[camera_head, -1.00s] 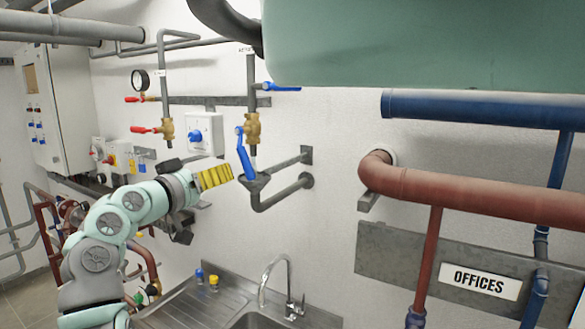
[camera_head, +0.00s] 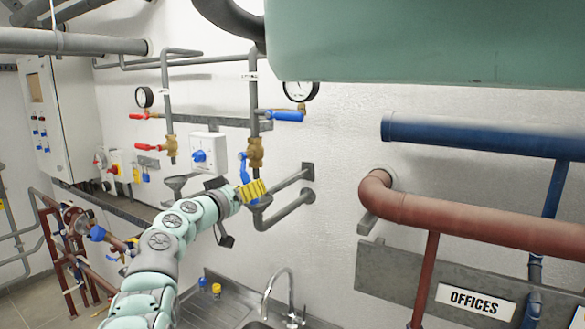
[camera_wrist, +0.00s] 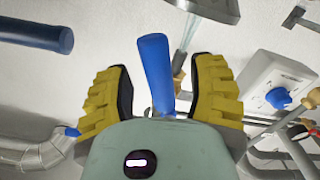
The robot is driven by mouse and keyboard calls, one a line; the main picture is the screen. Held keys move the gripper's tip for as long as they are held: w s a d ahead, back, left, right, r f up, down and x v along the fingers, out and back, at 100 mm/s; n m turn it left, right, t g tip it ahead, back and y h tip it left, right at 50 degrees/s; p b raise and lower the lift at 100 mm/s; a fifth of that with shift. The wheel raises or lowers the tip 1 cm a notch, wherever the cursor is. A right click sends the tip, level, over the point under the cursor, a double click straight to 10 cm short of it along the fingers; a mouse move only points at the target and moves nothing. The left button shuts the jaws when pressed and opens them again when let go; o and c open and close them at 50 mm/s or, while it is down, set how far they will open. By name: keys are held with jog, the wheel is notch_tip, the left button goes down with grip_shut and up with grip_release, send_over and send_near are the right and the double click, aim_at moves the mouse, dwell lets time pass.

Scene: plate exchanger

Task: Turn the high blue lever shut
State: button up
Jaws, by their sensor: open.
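The high blue lever (camera_head: 285,115) points right, roughly level, off a vertical grey pipe in the head view. My gripper (camera_head: 252,191) with yellow fingers is below and left of it, clear of it. A lower blue lever (camera_head: 243,168) hangs beside a brass valve (camera_head: 255,152), its lower end meeting the gripper's outline. In the wrist view a blue lever (camera_wrist: 157,75) stands between the spread yellow fingers of my gripper (camera_wrist: 163,88), with gaps on both sides. It looks like the lower lever. My gripper is open and holds nothing.
Left of the valve are a white box with a blue knob (camera_head: 209,150) and a red lever (camera_head: 146,147). A large green tank (camera_head: 420,45) overhangs. Grey drain pipes (camera_head: 285,205) lie close to my gripper.

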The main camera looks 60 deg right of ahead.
jog(key=shift+s+d, duration=0.1)
jog(key=shift+d, duration=0.35)
jog(key=shift+f, duration=0.1)
grip_shut()
dwell(0.3)
